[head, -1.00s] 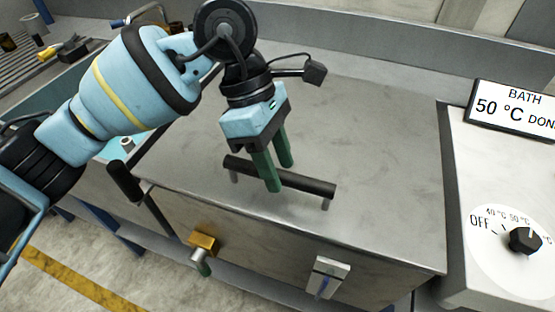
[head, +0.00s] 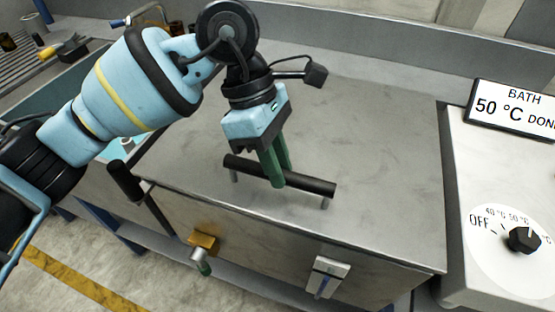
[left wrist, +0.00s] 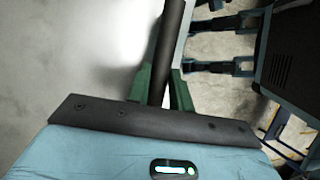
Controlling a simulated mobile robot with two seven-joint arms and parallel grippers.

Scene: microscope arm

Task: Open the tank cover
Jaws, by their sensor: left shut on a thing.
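The tank cover (head: 370,150) is a flat grey metal lid lying closed on the tank. A black bar handle (head: 312,186) on two short posts stands near its front edge. My left gripper (head: 276,178) reaches down from above with its green fingers shut on the handle, left of the bar's right end. In the left wrist view, the dark handle bar (left wrist: 172,45) runs between the green fingers (left wrist: 160,80). My right gripper is not in view.
A control panel with a knob (head: 524,240) and a sign (head: 515,108) reading BATH 50 °C stands at the right. A brass valve (head: 203,243) and a latch (head: 327,277) are on the tank front. A sink (head: 62,88) lies at the left.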

